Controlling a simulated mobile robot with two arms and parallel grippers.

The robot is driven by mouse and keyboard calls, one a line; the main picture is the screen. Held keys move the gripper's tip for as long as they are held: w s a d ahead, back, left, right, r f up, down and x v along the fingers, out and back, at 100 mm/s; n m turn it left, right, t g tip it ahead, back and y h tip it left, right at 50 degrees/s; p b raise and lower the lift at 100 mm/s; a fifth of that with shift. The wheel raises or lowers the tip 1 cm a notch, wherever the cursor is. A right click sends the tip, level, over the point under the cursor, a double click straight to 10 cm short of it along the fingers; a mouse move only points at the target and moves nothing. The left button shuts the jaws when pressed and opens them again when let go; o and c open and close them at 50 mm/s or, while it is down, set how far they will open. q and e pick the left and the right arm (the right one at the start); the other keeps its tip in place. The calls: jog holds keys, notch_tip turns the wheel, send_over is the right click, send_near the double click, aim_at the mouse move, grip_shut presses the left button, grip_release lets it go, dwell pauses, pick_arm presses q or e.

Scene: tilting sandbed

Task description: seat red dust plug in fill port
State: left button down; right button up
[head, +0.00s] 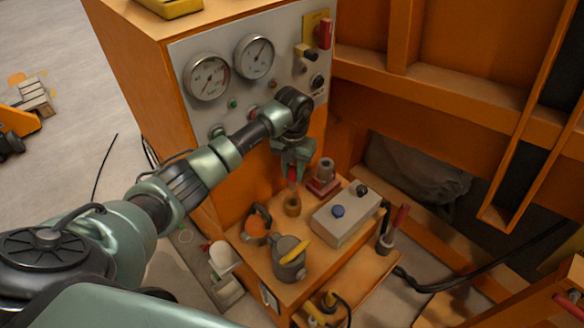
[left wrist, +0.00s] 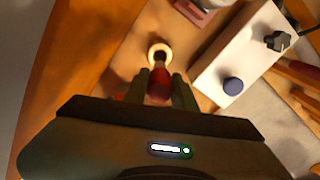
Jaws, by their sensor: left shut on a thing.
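My left gripper (head: 293,160) points down over the orange bench and is shut on the red dust plug (head: 293,174). The plug also shows in the left wrist view (left wrist: 160,84), between the two fingers. Below it stands the fill port, a short tan-brown collar (head: 292,206) on the bench top. In the left wrist view its pale ring (left wrist: 151,50) surrounds the plug's narrow lower end. I cannot tell whether that end is inside the opening or just above it. My right gripper is not in view.
A grey box with a blue knob (head: 345,215) stands close to the right of the port. A red-based fitting (head: 323,180) is behind it. The gauge panel (head: 240,100) rises behind.

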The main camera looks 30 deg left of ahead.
aim_at(293, 184)
pick_arm(q)
jog(key=shift+f+b, duration=2.15)
jog(key=shift+f, duration=0.75)
jog(key=shift+f+b, duration=1.75)
jog(key=shift+f, duration=0.65)
jog(key=shift+f, duration=0.2)
jog(key=shift+a+f+b, duration=0.15)
jog(key=shift+f+b, duration=0.05)
jog(key=shift+b, duration=0.1)
jog(key=c, duration=1.1)
grip_release()
jog(key=shift+o, duration=0.2)
